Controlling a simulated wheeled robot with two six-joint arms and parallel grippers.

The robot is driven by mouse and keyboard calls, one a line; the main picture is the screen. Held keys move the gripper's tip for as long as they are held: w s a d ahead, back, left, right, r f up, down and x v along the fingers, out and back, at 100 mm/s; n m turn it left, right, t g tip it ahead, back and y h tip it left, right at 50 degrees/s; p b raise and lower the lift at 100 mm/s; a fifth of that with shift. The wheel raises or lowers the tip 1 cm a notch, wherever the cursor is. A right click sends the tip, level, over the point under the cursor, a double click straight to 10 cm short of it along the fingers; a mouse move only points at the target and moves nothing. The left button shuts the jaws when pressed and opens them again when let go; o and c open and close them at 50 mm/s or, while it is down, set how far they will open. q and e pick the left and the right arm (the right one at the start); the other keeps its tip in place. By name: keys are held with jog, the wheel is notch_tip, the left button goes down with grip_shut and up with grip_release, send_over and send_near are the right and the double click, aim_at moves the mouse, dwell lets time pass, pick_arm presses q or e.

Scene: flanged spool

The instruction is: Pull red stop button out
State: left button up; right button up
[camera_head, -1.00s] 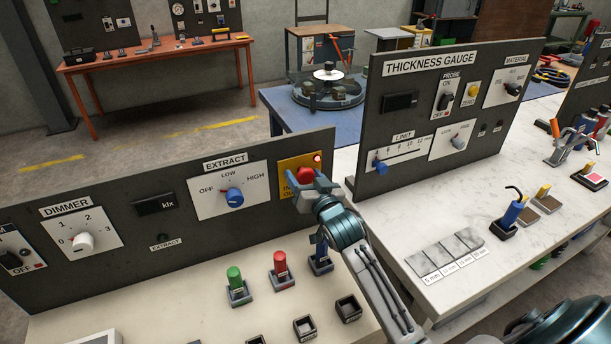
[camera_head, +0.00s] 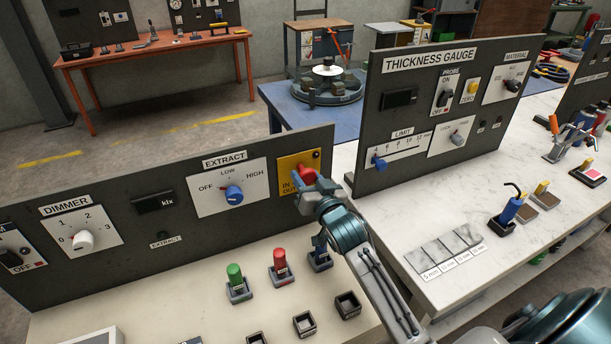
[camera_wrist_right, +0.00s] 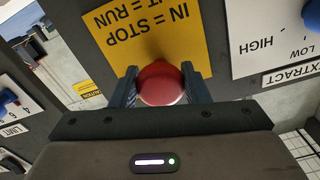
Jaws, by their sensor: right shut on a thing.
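The red stop button (camera_head: 305,172) sits on a yellow plate (camera_head: 289,162) marked IN and OUT, at the right end of the dark panel. My right gripper (camera_head: 310,187) is at the button and partly covers it in the head view. In the right wrist view, the round red button (camera_wrist_right: 161,84) is between the two fingers, which are shut on its sides. The plate (camera_wrist_right: 120,35) reads upside down there, "IN = STOP" and "= RUN". A small lamp (camera_head: 317,154) on the plate is dark. My left gripper is not in view.
The extract knob (camera_head: 234,195) is left of the plate. Green (camera_head: 234,276) and red (camera_head: 279,260) handles stand in holders on the bench below, beside a blue one (camera_head: 320,250) near my right arm. The thickness gauge panel (camera_head: 420,120) stands to the right.

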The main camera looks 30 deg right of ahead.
jog(key=o, duration=1.4)
jog(key=shift+s, duration=0.2)
jog(key=shift+s+f, duration=0.15)
jog(key=shift+s, duration=0.2)
jog(key=s+b, duration=0.1)
jog(key=s, duration=0.2)
jog(key=s+b, duration=0.1)
jog(key=s, duration=0.2)
jog(key=s+b, duration=0.1)
jog(key=s, duration=0.3)
jog(key=shift+s+a, duration=0.1)
jog(key=shift+a, duration=0.2)
